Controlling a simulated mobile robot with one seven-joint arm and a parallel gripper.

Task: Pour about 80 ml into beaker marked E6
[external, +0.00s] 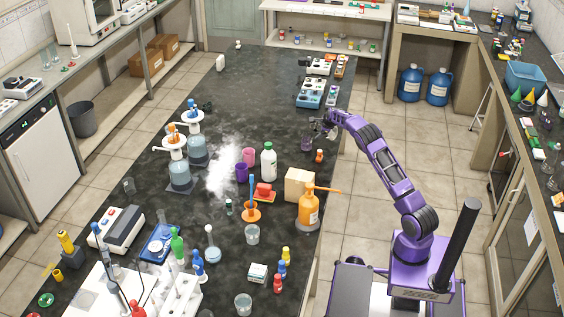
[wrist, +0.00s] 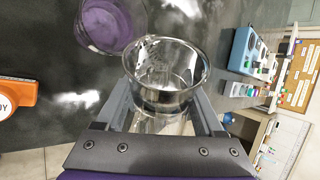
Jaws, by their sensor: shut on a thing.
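My gripper (external: 324,124) is over the right edge of the dark bench in the external view. In the wrist view my gripper (wrist: 165,103) is shut on a clear glass beaker (wrist: 163,85), with one finger on each side. Whether the held beaker has liquid in it is hard to tell. Beside it, at the upper left, is a glass beaker with purple liquid (wrist: 112,24); it seems to be the small purplish beaker (external: 306,141) just left of and below my gripper in the external view. I can read no E6 mark on any beaker.
An orange item (wrist: 18,98) is at the left of the wrist view. A white bottle (external: 268,161), a purple cup (external: 241,172), a tan block (external: 298,185) and an orange wash bottle (external: 309,210) stand nearby. Blue instruments (external: 311,93) stand further back. White vapour drifts over the bench's middle.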

